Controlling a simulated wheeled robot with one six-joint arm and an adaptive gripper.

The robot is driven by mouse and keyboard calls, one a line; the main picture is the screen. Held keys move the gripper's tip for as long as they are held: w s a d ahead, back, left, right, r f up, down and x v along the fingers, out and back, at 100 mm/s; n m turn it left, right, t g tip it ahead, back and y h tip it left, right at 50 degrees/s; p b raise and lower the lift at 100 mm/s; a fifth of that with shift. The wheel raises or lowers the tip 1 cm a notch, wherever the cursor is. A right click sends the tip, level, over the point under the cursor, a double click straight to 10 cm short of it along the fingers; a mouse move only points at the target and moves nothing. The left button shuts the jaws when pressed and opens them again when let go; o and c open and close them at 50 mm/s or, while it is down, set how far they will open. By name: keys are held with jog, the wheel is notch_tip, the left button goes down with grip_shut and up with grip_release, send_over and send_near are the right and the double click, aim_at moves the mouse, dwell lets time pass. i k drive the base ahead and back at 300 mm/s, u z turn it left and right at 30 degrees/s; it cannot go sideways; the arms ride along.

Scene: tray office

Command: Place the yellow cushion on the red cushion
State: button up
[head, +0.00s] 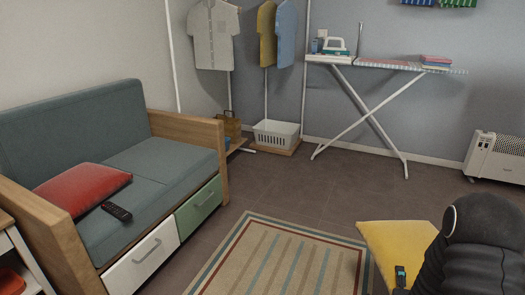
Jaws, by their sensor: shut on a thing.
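The red cushion (82,187) lies on the left part of the teal sofa seat (178,158), near the wooden armrest. The yellow cushion (392,246) is at the lower right of the head view, held up in front of my dark arm. My gripper (401,278) shows only in a small part at the cushion's lower edge and is shut on the yellow cushion. My arm hides the cushion's right side. The yellow cushion is well apart from the red one, across the rug from the sofa.
A black remote (117,211) lies on the seat beside the red cushion. The sofa has wooden armrests (190,128) and drawers below. A striped rug (232,262) lies on open floor. An ironing board (372,64), laundry basket (277,134) and heater (497,158) stand farther back.

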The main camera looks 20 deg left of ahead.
aim_at(82, 174)
jog(key=k, duration=0.95)
jog(key=u, duration=1.75)
jog(key=i, duration=0.5)
